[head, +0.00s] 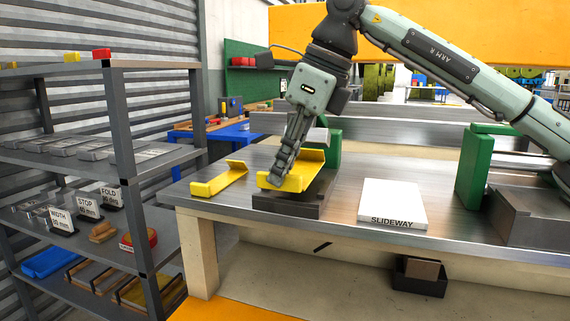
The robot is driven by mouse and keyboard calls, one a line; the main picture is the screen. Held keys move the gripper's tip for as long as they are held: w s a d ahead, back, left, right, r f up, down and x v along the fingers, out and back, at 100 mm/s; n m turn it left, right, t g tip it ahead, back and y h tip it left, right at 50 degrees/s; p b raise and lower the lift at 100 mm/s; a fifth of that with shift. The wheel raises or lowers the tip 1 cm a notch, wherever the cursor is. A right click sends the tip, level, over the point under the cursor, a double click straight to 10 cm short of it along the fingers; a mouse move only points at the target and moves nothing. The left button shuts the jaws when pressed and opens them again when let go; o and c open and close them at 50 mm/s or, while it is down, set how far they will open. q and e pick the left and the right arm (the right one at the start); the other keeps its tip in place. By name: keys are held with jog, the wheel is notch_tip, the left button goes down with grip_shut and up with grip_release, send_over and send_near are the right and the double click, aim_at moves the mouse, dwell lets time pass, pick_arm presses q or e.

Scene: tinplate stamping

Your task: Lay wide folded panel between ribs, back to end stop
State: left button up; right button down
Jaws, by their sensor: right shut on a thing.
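A yellow folded panel (305,174) with upturned edges is at the front left of the metal bench. My right gripper (279,178) points down and is shut on this panel near its left side. The panel is at or just above a dark block (288,204); I cannot tell whether it touches. A second, narrower yellow folded piece (220,180) lies on the bench to its left. A green upright (334,149) stands behind the panel. I cannot make out the ribs, and the arm hides part of the panel. My left gripper is not in view.
A white plate marked SLIDEWAY (392,204) lies on the bench (345,190) to the right. Another green upright (470,170) and a grey block (530,215) stand farther right. A shelf rack (125,150) stands at the left, beside the bench.

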aim_at(291, 172)
jog(key=shift+w+d+f, duration=0.2)
jog(key=shift+w, duration=0.3)
jog(key=w, duration=0.1)
jog(key=w+f+p, duration=0.1)
jog(key=w+d, duration=0.1)
jog(key=shift+f, duration=0.25)
jog(key=shift+w+f, duration=0.1)
jog(key=shift+f, duration=0.2)
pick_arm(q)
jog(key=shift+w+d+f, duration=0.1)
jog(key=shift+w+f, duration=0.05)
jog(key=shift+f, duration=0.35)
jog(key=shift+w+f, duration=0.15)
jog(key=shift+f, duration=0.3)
pick_arm(e)
jog(key=shift+f, duration=0.4)
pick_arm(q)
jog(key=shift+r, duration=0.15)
pick_arm(e)
jog(key=shift+s, duration=0.25)
jog(key=c, duration=1.5)
grip_release()
jog(key=shift+c, duration=0.2)
